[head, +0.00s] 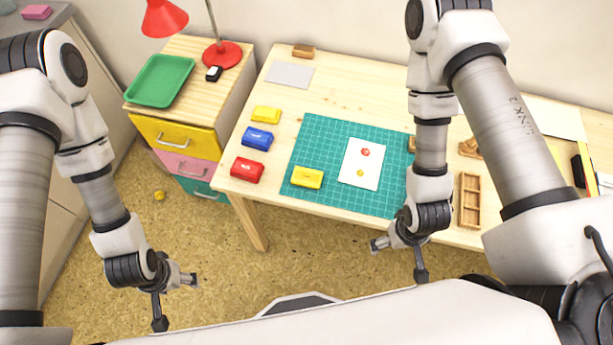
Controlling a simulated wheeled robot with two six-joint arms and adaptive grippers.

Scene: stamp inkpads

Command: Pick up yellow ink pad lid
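Two yellow ink pad pieces show in the head view. A yellow block (307,177) lies on the left front part of the green cutting mat (325,138). Another yellow block (266,114) lies on the bare wood left of the mat, behind the blue ink pad (257,138). I cannot tell for sure which piece is the lid. My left gripper (177,302) is open and empty over the floor, left of the table and far from both pieces. My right gripper (400,261) is open and empty in front of the table's front edge, right of the yellow block on the mat.
A red ink pad (247,170) sits at the table's left front. White paper (362,163) with red and yellow marks lies on the mat. A wooden tray (469,200) stands right of my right arm. A drawer cabinet with a green tray (160,81) and red lamp (222,54) stands left.

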